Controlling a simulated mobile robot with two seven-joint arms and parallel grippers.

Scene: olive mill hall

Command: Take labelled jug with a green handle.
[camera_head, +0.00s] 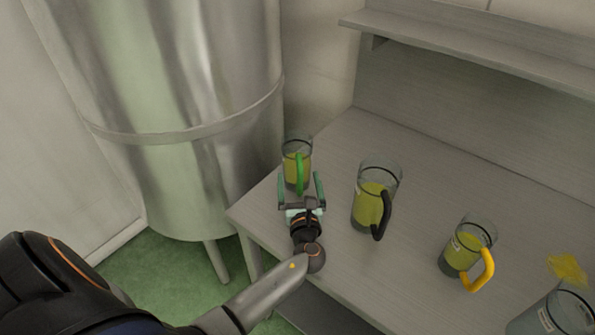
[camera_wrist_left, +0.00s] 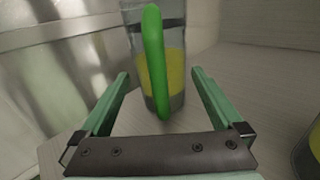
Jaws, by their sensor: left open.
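The jug with a green handle (camera_head: 290,167) stands upright at the left end of the grey table, with yellow-green liquid in it. Its green handle (camera_head: 299,175) faces my left gripper. My left gripper (camera_head: 304,186) is open in front of the jug, its fingers to either side of the handle. In the left wrist view, the green handle (camera_wrist_left: 155,62) stands upright beyond and between the open fingers (camera_wrist_left: 160,80), with the jug (camera_wrist_left: 176,75) behind it. I see no contact. A label on this jug cannot be made out. My right gripper is not in view.
A black-handled jug (camera_head: 367,200) stands just right of my left gripper, and a yellow-handled jug (camera_head: 460,252) further right. Another clear vessel (camera_head: 550,315) is at the lower right. A large metal tank (camera_head: 180,100) is close on the left. A shelf (camera_head: 470,45) runs above the table (camera_head: 440,180).

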